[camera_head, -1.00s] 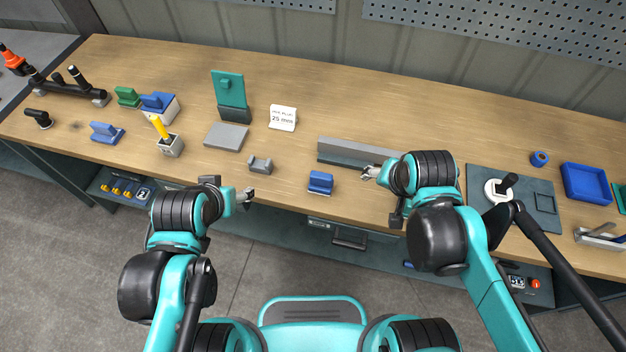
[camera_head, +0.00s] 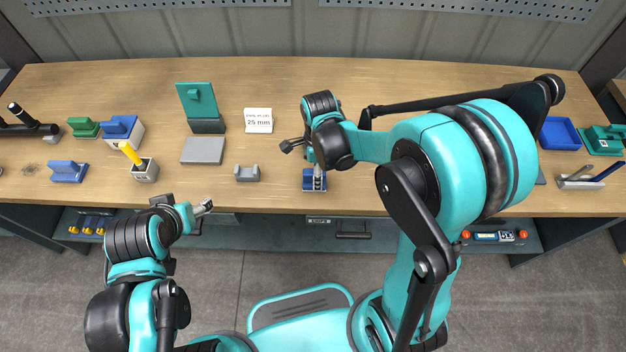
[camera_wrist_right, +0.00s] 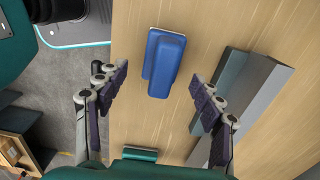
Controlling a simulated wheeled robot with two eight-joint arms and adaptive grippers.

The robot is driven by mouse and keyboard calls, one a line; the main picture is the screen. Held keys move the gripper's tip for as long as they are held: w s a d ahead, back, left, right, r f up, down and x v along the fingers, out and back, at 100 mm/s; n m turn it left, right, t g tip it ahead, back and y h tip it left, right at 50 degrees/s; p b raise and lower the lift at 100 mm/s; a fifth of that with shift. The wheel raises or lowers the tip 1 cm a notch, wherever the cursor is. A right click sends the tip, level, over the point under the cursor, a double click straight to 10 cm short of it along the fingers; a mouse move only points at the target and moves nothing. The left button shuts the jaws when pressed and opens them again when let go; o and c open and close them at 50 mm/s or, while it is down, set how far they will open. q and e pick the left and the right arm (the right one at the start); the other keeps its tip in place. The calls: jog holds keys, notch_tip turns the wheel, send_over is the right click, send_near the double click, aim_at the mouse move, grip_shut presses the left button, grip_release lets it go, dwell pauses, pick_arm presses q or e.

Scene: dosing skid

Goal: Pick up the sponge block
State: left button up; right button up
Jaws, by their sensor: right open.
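The sponge block appears to be the blue block (camera_head: 308,184) near the table's front edge. In the head view my right gripper (camera_head: 318,180) is over it and hides part of it. In the right wrist view the blue block (camera_wrist_right: 163,62) lies on the wood between and beyond the two fingers. My right gripper (camera_wrist_right: 158,78) is open, with a finger on each side and visible gaps to the block. My left gripper (camera_head: 203,208) is at the table's front edge, away from the block; its jaws are too small to judge.
A grey angle bar (camera_wrist_right: 250,95) lies right of the block in the wrist view. A small grey cradle (camera_head: 247,174) and a grey plate (camera_head: 203,151) lie to its left in the head view. A sign (camera_head: 258,121) stands behind. Wood between the block and cradle is clear.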

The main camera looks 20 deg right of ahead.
jog(key=f, duration=0.1)
jog(key=f+b, duration=0.1)
jog(key=f, duration=0.1)
jog(key=f+b, duration=0.1)
jog(key=shift+w+a+f, duration=0.15)
jog(key=shift+a+f, duration=0.1)
jog(key=shift+f, duration=0.1)
jog(key=shift+r, duration=0.1)
jog(key=c, duration=1.3)
jog(key=shift+o, duration=0.2)
jog(key=shift+r, duration=0.1)
notch_tip(320, 180, up, 5)
jog(key=shift+f+p, duration=0.2)
jog(key=shift+p, duration=1.05)
jog(key=s+d+r+p, duration=0.3)
jog(key=s+d+r, duration=0.3)
jog(key=d, duration=0.3)
jog(key=shift+s+d, duration=0.2)
jog(key=shift+d, duration=0.2)
jog(key=shift+r, duration=0.1)
